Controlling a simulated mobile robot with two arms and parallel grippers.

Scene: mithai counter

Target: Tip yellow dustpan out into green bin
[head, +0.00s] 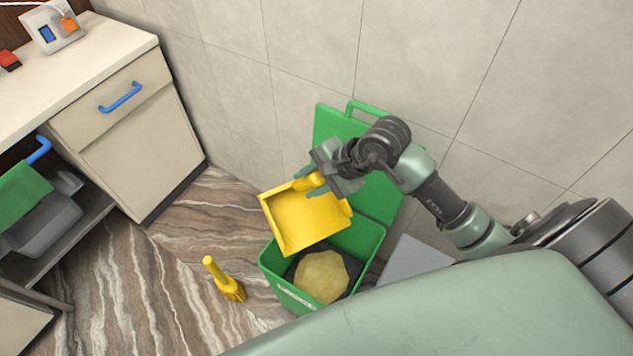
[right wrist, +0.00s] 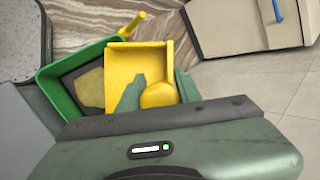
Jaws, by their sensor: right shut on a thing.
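The yellow dustpan (head: 300,220) is held by my right gripper (head: 318,183), which is shut on its handle. The pan is above the back left part of the green bin (head: 368,248), tilted, and its inside looks empty. The dustpan also shows in the right wrist view (right wrist: 140,65), partly behind the gripper fingers (right wrist: 150,98), beside the green bin (right wrist: 62,90). The bin is open, its green lid (head: 340,130) raised against the wall. A round tan heap (head: 322,276) lies inside the bin on a dark bottom. My left gripper is not in view.
A cream cabinet (head: 130,130) with a blue handle stands at the left. A tiled wall is behind the bin. A grey slab (head: 412,260) is right of it.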

